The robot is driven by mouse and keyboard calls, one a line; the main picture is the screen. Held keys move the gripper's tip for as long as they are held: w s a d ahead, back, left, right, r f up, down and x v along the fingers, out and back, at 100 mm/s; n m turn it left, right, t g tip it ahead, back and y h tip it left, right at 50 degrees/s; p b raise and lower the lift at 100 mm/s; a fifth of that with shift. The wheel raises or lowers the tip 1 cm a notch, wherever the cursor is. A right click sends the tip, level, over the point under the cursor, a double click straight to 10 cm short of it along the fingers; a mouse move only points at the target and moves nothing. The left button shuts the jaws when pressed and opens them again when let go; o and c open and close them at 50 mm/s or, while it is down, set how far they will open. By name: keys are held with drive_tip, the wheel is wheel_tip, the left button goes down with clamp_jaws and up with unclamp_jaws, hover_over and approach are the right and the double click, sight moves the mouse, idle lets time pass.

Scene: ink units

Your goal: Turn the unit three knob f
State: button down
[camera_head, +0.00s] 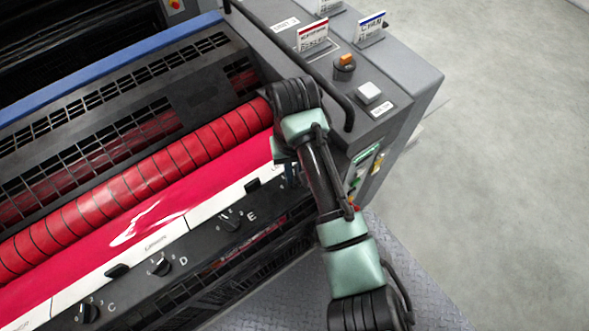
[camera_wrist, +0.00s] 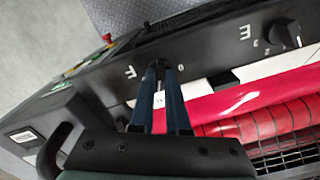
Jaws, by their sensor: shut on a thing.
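My gripper (camera_wrist: 160,72) is shut on knob f (camera_wrist: 158,64), beside the white letter F on the dark panel (camera_wrist: 205,57). The fingers cover most of the knob, so its pointer is hard to read. In the head view my arm reaches over the right end of the panel and hides knob f; a bit of my gripper (camera_head: 290,174) shows there. Knob E (camera_head: 230,220) is to the left of it in the head view, and to the right in the wrist view (camera_wrist: 283,36).
Knob D (camera_head: 160,265) and knob C (camera_head: 88,312) lie further along the panel. The red ink tray and ribbed red roller (camera_head: 150,188) run behind it. An orange-topped switch (camera_head: 344,67) and a raised dark rail (camera_head: 300,60) are on the right-hand housing.

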sight(295, 177)
drive_tip(key=shift+r+m+p, duration=0.15)
drive_tip(key=shift+m+p, duration=0.15)
drive_tip(key=shift+p, duration=0.15)
drive_tip(key=shift+a+m+p, duration=0.1)
drive_tip(key=shift+m+p, duration=0.5)
drive_tip(key=shift+p, duration=0.1)
drive_tip(key=m+p, duration=0.2)
drive_tip(key=shift+m, duration=0.3)
drive_tip(key=m+p, duration=0.3)
drive_tip(key=m, duration=0.2)
drive_tip(key=shift+m, duration=0.3)
drive_tip(key=c, duration=0.9)
unclamp_jaws()
wheel_tip(295, 177, up, 13)
drive_tip(key=p, duration=0.2)
